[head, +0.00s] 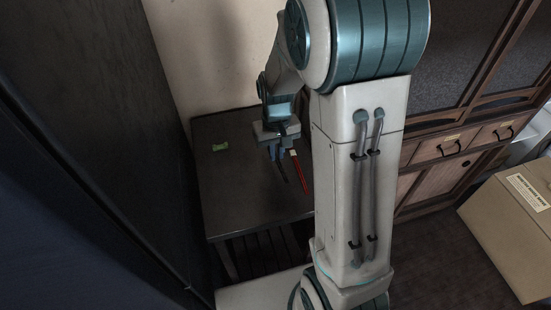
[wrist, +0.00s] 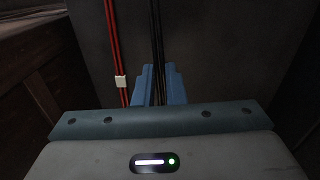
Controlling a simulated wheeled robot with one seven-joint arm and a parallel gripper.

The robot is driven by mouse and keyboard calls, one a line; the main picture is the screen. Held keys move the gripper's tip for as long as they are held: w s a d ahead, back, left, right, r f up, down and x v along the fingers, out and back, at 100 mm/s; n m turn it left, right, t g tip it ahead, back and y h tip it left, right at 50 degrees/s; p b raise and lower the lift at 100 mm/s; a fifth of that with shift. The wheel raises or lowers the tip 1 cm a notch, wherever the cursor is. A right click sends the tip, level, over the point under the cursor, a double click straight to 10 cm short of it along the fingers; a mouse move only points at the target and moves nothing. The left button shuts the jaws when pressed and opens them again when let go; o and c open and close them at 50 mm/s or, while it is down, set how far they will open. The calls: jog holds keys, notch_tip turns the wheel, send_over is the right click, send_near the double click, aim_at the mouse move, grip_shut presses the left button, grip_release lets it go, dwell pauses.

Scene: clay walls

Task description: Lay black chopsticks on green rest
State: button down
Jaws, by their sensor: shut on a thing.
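The green rest (head: 220,147) lies on the left part of the dark table in the head view. My gripper (head: 278,152) is over the table to the right of the rest. In the wrist view its blue fingers (wrist: 159,88) are shut on the thin black chopsticks (wrist: 156,35), which run away from me between the fingertips. In the head view the black chopsticks (head: 283,172) are a thin dark line below the gripper, hard to make out against the table. The rest is not in the wrist view.
Red chopsticks (head: 300,172) lie beside my gripper, on a white rest (wrist: 120,81) close to the left finger. The dark table (head: 235,195) is bare between the green rest and my gripper. A wooden cabinet (head: 440,150) and a cardboard box (head: 510,225) stand to the right.

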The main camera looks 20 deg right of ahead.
jog(key=r, duration=0.2)
jog(key=r+p, duration=0.1)
jog(key=r, duration=0.1)
jog(key=shift+w+a, duration=0.15)
jog(key=shift+w, duration=0.25)
jog(key=w+a+f+p, duration=0.3)
jog(key=w+a+p, duration=0.3)
jog(key=w+a, duration=0.95)
jog(key=shift+m+g, duration=0.3)
jog(key=shift+g, duration=0.1)
jog(key=shift+w+d+f+b, duration=0.3)
jog(key=shift+f+b, duration=0.35)
jog(key=shift+f, duration=0.35)
jog(key=shift+w+d+f+b, duration=0.3)
jog(key=shift+f+b, duration=0.3)
jog(key=shift+f, duration=0.45)
jog(key=shift+w+d+f+b, duration=0.25)
jog(key=shift+f+b, duration=0.4)
jog(key=shift+f, duration=0.35)
jog(key=c, duration=1.4)
grip_release()
notch_tip(320, 180, up, 14)
jog(key=w+p, duration=0.1)
jog(key=shift+p, duration=0.3)
jog(key=shift+f, duration=0.1)
